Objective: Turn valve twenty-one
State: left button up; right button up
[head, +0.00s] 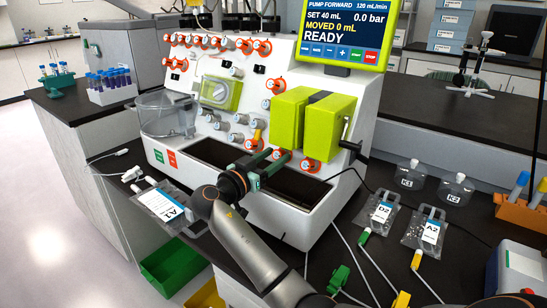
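The cell processor (335,190) is a white machine whose sloped front panel carries several round valves with orange or grey handles. The valve numbers are too small to read, so I cannot tell which one is valve twenty-one. My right gripper (278,158) reaches up to the lower part of the panel. Its two green-edged fingers look apart, with their tips close to an orange-handled valve (281,153). I cannot tell whether they touch it. A yellow-orange valve handle (257,138) stands just up and left of the fingertips. My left gripper is out of view.
A lime-green pump block (288,118) juts out right of the fingertips, above another orange valve (308,165). The screen (344,33) reads READY. Bags A1 (166,205), D2 (380,214) and A2 (428,232) lie on the dark bench with tubing.

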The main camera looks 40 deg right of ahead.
grip_shut()
